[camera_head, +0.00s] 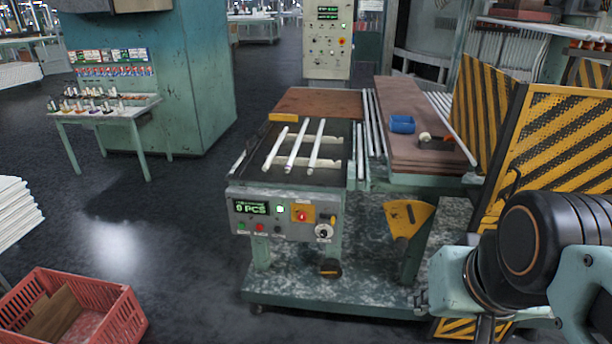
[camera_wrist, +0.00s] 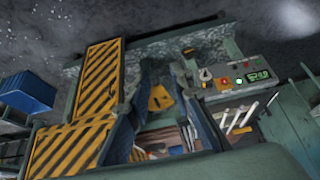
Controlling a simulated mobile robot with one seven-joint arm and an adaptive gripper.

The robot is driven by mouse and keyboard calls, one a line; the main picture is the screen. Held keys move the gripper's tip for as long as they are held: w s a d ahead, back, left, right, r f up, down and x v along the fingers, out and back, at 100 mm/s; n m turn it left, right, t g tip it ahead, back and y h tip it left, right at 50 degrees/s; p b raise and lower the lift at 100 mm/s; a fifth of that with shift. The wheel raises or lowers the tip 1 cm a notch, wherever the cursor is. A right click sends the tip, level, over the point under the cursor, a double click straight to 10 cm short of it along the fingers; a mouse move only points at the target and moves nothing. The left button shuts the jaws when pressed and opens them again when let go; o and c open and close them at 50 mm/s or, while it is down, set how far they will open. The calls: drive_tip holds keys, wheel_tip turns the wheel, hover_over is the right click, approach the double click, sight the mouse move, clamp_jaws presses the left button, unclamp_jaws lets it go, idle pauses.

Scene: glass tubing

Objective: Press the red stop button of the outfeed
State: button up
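The outfeed's control panel (camera_head: 286,215) faces me at the front of the outfeed table, with a green display reading "0 PCS". A red button (camera_head: 301,214) sits on an orange-yellow plate right of a white lit button. A smaller red button (camera_head: 259,227) sits below the display. In the wrist view the panel is upside down, at the upper right, with the red button (camera_wrist: 225,81) between a dark knob and the white light. My gripper (camera_wrist: 162,76) is open and empty, its dark fingers apart, away from the panel. In the head view my arm is at the right; the fingers cannot be made out.
White glass tubes (camera_head: 292,146) lie on the outfeed. A yellow bracket (camera_head: 408,217) projects right of the panel. Striped guards (camera_head: 560,140) stand near my arm. A red crate (camera_head: 125,318) is at the lower left. Space directly before the panel looks clear.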

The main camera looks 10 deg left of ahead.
clamp_jaws()
idle(1.1)
